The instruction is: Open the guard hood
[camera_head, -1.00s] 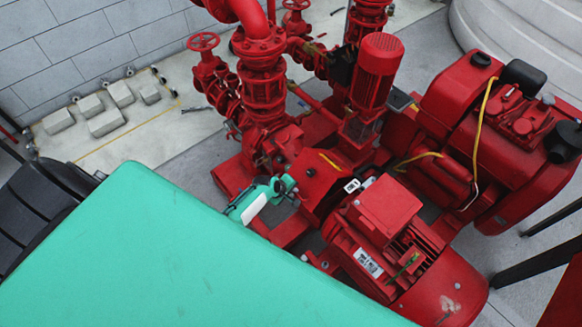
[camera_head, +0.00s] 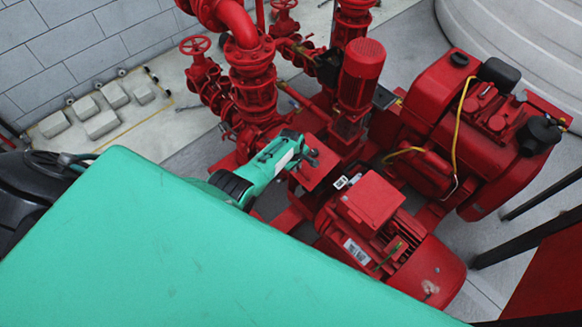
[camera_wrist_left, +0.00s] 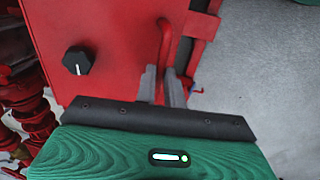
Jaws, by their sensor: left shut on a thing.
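The red guard hood (camera_head: 318,173) is between the red motor and the pump in the head view. Its flat panel stands tilted up. In the left wrist view the hood panel (camera_wrist_left: 115,30) fills the upper left, with a black knob (camera_wrist_left: 77,61) and a red bar handle (camera_wrist_left: 164,45). My left gripper (camera_head: 308,155) is at the hood's upper edge in the head view. In the wrist view its grey fingers (camera_wrist_left: 163,82) are shut on the handle, whose lower end they hide. My right gripper is out of both views.
The red motor (camera_head: 365,220) is right of and below the hood. Red pipes and valves (camera_head: 253,85) and an upright red pump (camera_head: 360,80) stand behind. A red engine (camera_head: 480,130) is at the right.

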